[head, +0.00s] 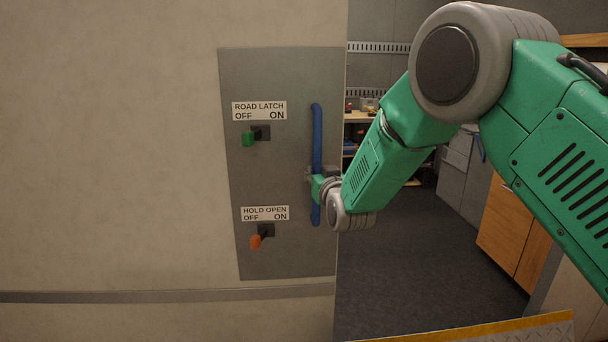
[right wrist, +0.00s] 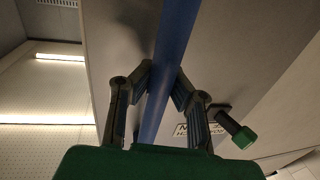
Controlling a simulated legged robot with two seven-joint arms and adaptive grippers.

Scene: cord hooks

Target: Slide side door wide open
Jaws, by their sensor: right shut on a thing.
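The side door (head: 130,160) is a beige panel filling the left of the head view. Its grey plate (head: 275,185) carries an upright blue handle (head: 316,135) near the door's right edge. My right gripper (head: 313,176) is shut on the blue handle around its middle. In the right wrist view the fingers (right wrist: 163,88) sit on both sides of the blue bar (right wrist: 176,40). To the right of the door edge there is a wide opening into the interior. My left gripper is not in view.
A green ROAD LATCH knob (head: 248,138) and an orange HOLD OPEN knob (head: 255,241) both sit at the left, OFF side. Inside are dark floor (head: 420,265), shelves and a wooden cabinet (head: 513,235). A yellow-edged step (head: 490,330) lies at the bottom.

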